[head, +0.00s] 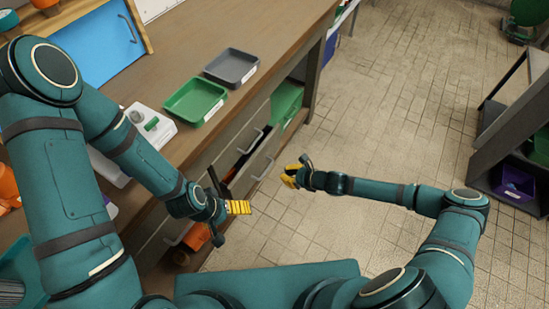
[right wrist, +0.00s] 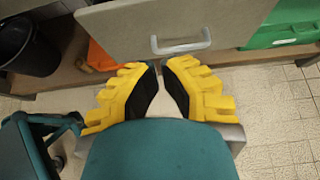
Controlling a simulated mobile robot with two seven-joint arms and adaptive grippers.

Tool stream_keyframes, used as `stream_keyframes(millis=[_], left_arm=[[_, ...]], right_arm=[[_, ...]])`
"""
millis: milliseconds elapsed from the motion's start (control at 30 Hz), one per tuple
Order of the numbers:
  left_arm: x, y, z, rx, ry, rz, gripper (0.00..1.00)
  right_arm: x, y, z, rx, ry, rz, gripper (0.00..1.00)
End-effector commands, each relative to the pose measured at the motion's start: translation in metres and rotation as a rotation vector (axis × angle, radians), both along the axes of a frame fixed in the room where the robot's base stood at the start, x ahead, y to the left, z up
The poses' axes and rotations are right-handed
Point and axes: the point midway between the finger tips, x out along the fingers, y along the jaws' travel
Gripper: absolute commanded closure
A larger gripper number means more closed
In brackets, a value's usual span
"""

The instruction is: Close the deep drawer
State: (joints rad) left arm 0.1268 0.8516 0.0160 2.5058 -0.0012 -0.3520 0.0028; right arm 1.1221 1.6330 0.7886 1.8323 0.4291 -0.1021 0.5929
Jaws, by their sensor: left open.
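The deep drawer (head: 259,163) is a grey-brown front with a metal handle, low in the workbench; it appears pulled out, with a dark gap behind it. In the right wrist view a grey drawer front (right wrist: 205,18) with its handle (right wrist: 181,46) lies just beyond my fingertips. My right gripper (head: 289,177) is in front of the drawer; its yellow fingers (right wrist: 161,66) nearly meet at the tips with nothing between them. I cannot tell whether they touch the front. My left gripper (head: 240,207) is open and empty, nearer me and left of the drawer.
The workbench top (head: 255,28) carries green (head: 195,101) and grey (head: 231,68) trays. A green bin (head: 286,101) sits in the bench beyond the drawer. Orange pieces (head: 194,238) lie low near my left gripper. Tiled floor (head: 400,85) is clear toward the right rack (head: 510,125).

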Motion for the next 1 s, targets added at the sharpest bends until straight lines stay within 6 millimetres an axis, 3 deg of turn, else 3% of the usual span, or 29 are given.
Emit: stream_keyframes(millis=[267,667,1000], left_arm=[[0.001,0.001,-0.007,0.001,-0.002,0.002,0.0],[0.005,0.001,-0.03,0.003,-0.013,0.004,0.0],[0.007,0.001,-0.039,0.003,-0.018,0.005,0.0]], right_arm=[[0.01,0.019,-0.012,0.005,-0.004,0.007,1.0],[0.049,0.073,-0.052,0.004,-0.003,0.006,1.0],[0.072,0.103,-0.051,0.003,-0.004,0.006,1.0]])
